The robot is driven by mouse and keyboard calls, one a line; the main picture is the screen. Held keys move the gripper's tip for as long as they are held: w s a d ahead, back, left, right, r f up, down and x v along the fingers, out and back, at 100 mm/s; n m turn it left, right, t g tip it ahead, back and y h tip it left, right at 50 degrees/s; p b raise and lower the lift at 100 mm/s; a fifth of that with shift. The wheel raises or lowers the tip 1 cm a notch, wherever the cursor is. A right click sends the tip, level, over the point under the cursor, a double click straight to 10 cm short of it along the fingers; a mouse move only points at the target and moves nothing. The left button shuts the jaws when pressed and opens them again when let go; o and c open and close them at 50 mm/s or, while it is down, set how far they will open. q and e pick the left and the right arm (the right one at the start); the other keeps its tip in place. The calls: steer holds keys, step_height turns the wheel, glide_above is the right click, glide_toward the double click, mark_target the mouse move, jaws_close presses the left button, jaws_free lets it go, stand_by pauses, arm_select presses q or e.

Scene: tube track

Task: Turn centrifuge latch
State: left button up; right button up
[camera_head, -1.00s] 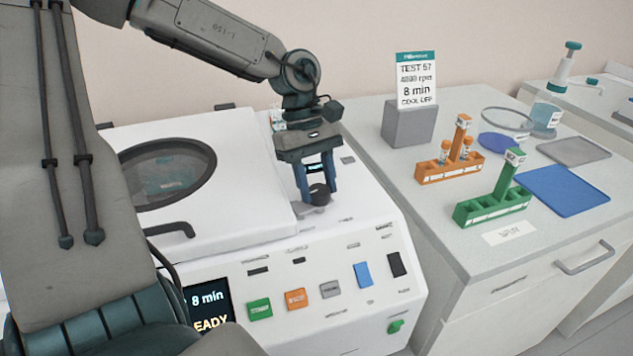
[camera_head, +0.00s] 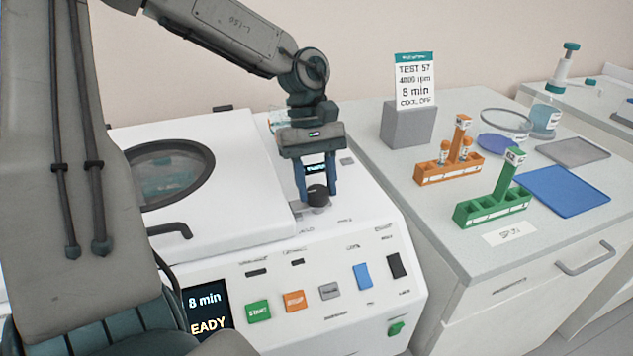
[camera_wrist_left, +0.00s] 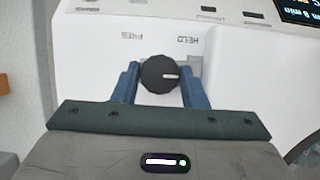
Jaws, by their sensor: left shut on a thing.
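The centrifuge (camera_head: 240,225) is a white machine with a closed lid that has a round dark-rimmed window (camera_head: 168,172). Its latch is a round black knob (camera_head: 317,195) on the top panel, right of the lid. My left gripper (camera_head: 317,188) points down over the knob and is shut on it, one blue finger on each side. In the left wrist view the knob (camera_wrist_left: 159,74) sits between the fingertips, its white mark pointing right, towards the printed word that looks like "HELD"; another label stands to the left. My right gripper is not in view.
The front panel has a display (camera_head: 208,308) reading "8 min" and several coloured buttons. On the right-hand bench stand an orange rack (camera_head: 448,170) with tubes, a green rack (camera_head: 490,207), a blue tray (camera_head: 563,190) and a sign (camera_head: 415,80). A black lid handle (camera_head: 170,229) lies left of the gripper.

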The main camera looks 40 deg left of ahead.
arm_select(q)
steer(key=o, duration=1)
steer(key=v, duration=1)
steer(key=shift+a+r, duration=0.1)
steer(key=shift+r, duration=0.3)
